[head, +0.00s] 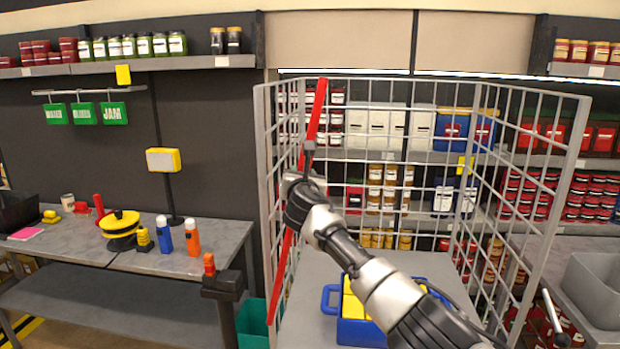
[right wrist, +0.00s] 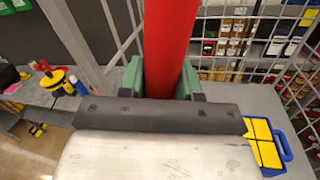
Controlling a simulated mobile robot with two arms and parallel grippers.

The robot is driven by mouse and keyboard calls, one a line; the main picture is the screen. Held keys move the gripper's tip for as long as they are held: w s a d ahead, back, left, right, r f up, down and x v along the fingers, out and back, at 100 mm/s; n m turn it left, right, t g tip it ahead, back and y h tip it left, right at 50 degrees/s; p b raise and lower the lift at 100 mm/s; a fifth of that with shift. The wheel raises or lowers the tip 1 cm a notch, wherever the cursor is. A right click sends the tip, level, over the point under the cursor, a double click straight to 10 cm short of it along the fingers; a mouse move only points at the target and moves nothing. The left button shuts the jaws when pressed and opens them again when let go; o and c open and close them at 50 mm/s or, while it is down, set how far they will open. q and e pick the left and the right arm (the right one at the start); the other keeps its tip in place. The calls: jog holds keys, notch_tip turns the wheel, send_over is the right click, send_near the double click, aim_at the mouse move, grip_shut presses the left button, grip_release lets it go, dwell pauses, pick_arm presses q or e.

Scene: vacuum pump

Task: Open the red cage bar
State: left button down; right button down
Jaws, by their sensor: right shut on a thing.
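The red cage bar (head: 318,112) slants steeply at the left front of the wire cage (head: 262,150), its top leaning right and its lower end down by the cage's left side. My right gripper (head: 307,150) is shut on the bar at about its upper middle. In the right wrist view, the red bar (right wrist: 168,45) stands between the green fingers of the gripper (right wrist: 160,82). My left gripper is not in view.
Inside the cage a blue crate with yellow contents (head: 352,325) sits on a grey surface. A workbench (head: 60,250) with bottles and a yellow-black reel (head: 120,225) stands to the left. A grey bin (head: 596,290) is at right. Shelves of jars line the back.

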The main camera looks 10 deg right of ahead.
jog(key=shift+f, duration=0.15)
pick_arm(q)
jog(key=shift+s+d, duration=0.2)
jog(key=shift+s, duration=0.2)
pick_arm(e)
jog(key=c, duration=0.8)
grip_release()
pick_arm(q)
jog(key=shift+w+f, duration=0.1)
pick_arm(e)
jog(key=shift+s, duration=0.1)
jog(key=shift+s+b, duration=0.3)
jog(key=shift+s, duration=0.25)
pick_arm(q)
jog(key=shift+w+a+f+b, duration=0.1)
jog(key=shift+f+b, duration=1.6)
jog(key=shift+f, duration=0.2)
pick_arm(e)
jog(key=shift+s+a+f, duration=0.15)
jog(key=shift+s, duration=2.2)
jog(key=shift+s+a+f, duration=0.1)
jog(key=shift+s, duration=2.25)
